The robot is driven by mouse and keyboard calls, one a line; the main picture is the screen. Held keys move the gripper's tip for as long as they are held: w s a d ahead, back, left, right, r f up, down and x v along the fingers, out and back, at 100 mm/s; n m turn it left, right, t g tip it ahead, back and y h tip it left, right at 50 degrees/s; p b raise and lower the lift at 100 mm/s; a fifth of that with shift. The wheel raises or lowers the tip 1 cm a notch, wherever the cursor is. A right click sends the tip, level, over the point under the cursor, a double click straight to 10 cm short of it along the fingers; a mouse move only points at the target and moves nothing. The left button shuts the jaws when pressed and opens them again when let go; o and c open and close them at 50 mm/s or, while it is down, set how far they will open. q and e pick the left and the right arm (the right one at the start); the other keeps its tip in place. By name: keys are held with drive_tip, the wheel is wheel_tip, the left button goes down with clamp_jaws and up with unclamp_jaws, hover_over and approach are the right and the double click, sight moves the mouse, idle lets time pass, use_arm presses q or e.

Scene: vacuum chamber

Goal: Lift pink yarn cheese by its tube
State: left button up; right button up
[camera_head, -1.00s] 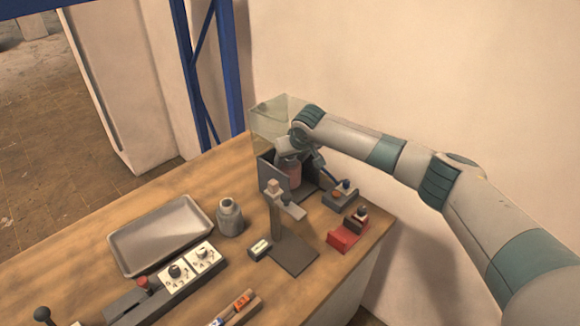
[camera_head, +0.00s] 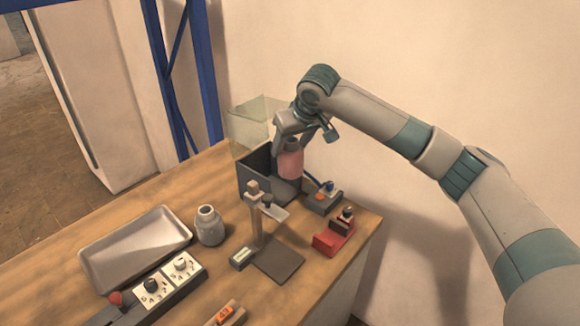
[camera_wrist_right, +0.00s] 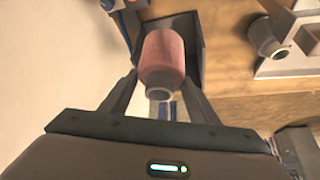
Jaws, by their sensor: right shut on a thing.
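The pink yarn cheese (camera_head: 290,162) hangs upright below my right gripper (camera_head: 290,142), above the dark grey open-sided stand (camera_head: 254,173). My right gripper is shut on its tube, which sticks up from the yarn. My left gripper is not in view.
A clear box (camera_head: 250,120) stands behind the dark stand. A post stand (camera_head: 257,220), a small grey control box (camera_head: 323,198) and a red device (camera_head: 334,236) are in front. A metal tray (camera_head: 135,250) and grey jar (camera_head: 209,226) are left. The wall is close behind.

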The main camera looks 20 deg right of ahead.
drive_tip(key=shift+r, duration=1.7)
